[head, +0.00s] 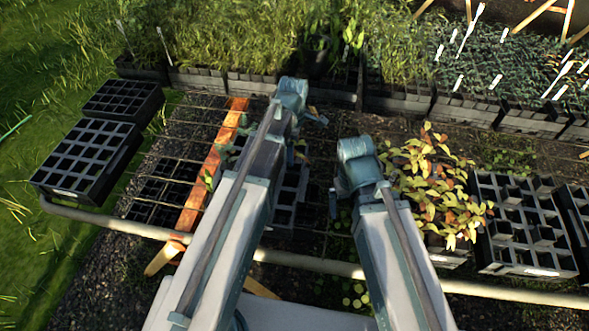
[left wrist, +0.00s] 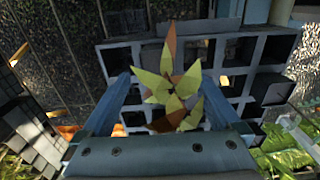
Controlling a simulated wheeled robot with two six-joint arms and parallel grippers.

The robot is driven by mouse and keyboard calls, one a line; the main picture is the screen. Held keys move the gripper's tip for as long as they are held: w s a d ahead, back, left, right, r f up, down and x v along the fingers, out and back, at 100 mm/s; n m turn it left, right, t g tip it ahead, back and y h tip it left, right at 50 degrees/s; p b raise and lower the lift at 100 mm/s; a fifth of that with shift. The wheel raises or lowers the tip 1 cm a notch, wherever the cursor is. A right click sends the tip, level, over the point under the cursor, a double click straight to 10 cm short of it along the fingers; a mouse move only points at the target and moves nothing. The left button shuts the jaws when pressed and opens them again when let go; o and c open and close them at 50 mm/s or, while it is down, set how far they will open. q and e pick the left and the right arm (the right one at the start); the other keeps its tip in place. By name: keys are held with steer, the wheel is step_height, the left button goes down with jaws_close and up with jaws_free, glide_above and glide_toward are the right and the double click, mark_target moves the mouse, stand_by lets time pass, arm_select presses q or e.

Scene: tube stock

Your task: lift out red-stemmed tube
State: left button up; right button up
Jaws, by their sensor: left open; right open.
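A seedling with yellow-green and orange leaves (left wrist: 176,85) stands in the left wrist view, above a dark cell tray (left wrist: 275,48). My left gripper (left wrist: 166,86) is open, with one finger on each side of the leaves. The stem and the tube below are hidden by leaves, so I cannot tell the stem's colour. In the head view the same kind of dark tray (head: 286,214) shows partly behind my left arm. My right gripper (head: 333,203) is open and empty, low beside the tray; its fingers are small and dark there.
A clump of yellow-leaved plants (head: 430,180) stands right of my right arm. Black cell trays (head: 88,155) stand at left, and another (head: 522,228) at right. An orange plank (head: 212,165) crosses the wire bench. A pale rail (head: 320,264) runs along the front.

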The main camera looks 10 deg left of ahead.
mark_target(295, 157)
arm_select(q)
steer(key=f+b, duration=0.4)
steer(key=shift+w+d+f, duration=0.1)
steer(key=shift+d+f, duration=0.1)
steer(key=shift+f, duration=0.1)
steer(key=shift+r, duration=0.1)
jaws_close()
